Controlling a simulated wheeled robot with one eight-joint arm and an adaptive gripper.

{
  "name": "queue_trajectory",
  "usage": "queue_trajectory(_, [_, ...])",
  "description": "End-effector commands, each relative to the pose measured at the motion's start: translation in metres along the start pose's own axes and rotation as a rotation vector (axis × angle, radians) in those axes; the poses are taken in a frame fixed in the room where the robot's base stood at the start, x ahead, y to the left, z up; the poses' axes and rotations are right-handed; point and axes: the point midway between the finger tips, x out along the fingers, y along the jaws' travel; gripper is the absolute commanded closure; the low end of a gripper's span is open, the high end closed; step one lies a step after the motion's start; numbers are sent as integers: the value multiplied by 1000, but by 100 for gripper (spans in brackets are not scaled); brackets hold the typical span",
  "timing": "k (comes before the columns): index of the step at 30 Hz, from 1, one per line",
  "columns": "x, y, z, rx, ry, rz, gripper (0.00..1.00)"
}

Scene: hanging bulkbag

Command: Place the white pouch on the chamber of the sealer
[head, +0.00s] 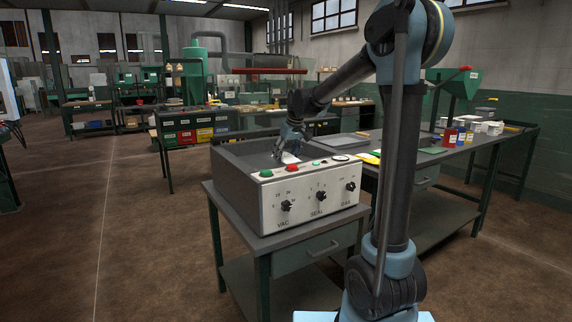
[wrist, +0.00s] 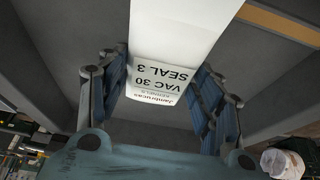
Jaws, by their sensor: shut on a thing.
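The sealer (head: 310,208) is a grey box with a pale front panel, black knobs marked VAC, SEAL and GAS, and green and red buttons. Its chamber (head: 235,164) is the grey recess on top. My gripper (head: 288,152) is low over the chamber, just behind the panel. In the wrist view my gripper (wrist: 165,98) is shut on the white pouch (wrist: 172,40), whose label reads VAC 30 SEAL 3. The pouch shows only as a small white patch (head: 290,158) in the head view. I cannot tell whether it touches the chamber floor.
A brown strip (wrist: 280,25) crosses the chamber in the wrist view. A red bar (head: 270,71) is raised above and behind the sealer. The sealer stands on a metal table (head: 330,235). A workbench to the right holds a grey tray (head: 345,140) and small bottles.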

Motion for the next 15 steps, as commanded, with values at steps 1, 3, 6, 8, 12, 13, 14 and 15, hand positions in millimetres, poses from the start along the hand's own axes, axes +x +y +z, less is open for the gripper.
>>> queue_trajectory(1, [7, 0, 3, 0, 0, 0, 67])
queue_trajectory(3, [16, 0, 6, 0, 0, 0, 67])
queue_trajectory(6, [26, 0, 10, 0, 0, 0, 67])
queue_trajectory(8, [28, 0, 12, 0, 0, 0, 67])
queue_trajectory(12, [28, 0, 12, 0, 0, 0, 67])
queue_trajectory(13, [28, 0, 12, 0, 0, 0, 67])
queue_trajectory(14, [28, 0, 12, 1, 0, 0, 67])
queue_trajectory(15, [28, 0, 12, 1, 0, 0, 67])
